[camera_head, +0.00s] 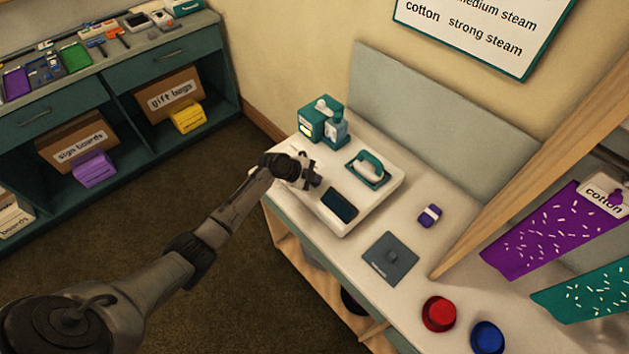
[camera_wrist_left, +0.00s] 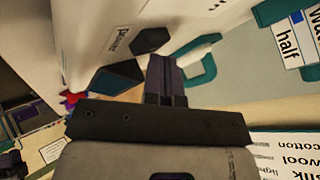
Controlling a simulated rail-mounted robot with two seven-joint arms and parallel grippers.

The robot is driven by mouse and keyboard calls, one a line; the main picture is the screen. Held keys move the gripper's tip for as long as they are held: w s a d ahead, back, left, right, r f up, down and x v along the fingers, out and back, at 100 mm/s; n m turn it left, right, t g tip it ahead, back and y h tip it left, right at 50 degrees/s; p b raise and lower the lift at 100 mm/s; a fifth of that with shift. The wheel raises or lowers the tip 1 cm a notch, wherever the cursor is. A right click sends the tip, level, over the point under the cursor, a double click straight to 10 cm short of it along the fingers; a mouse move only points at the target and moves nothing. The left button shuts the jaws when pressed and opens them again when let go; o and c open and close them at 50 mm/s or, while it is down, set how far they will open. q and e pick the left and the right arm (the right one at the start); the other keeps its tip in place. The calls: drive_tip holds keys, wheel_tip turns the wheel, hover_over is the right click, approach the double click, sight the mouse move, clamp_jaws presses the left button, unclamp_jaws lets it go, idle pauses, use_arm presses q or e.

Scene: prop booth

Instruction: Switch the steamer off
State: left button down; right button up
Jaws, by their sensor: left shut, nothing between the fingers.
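The steamer appears to be a white flat-topped unit (camera_head: 378,203) on the counter, with a teal-handled head (camera_head: 369,167) resting on it and a dark rectangular panel (camera_head: 340,204) near its front. My left gripper (camera_head: 312,179) is shut and empty at the unit's left side. In the left wrist view, the shut fingers (camera_wrist_left: 165,75) show close to a dark hexagonal part (camera_wrist_left: 150,40) with a small printed label beside it, too small to read surely. The dark panel (camera_wrist_left: 117,80) and teal handle (camera_wrist_left: 205,63) show there too. I cannot tell whether the fingers touch the unit. My right gripper is out of view.
A teal box with a bottle (camera_head: 322,120) stands behind the unit. A grey mat (camera_head: 390,259), a purple block (camera_head: 429,215), a red button (camera_head: 439,313) and a blue button (camera_head: 487,337) lie to the right. A wooden post (camera_head: 540,150) rises at the right. Floor is free at left.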

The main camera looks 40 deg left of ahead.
use_arm(q)
drive_tip(key=shift+f, duration=0.2)
idle(0.3)
drive_tip(key=shift+r, duration=0.25)
drive_tip(key=shift+s, duration=0.1)
drive_tip(key=shift+r, duration=0.1)
drive_tip(key=shift+r+p, duration=2.15)
drive_tip(key=shift+r, duration=0.9)
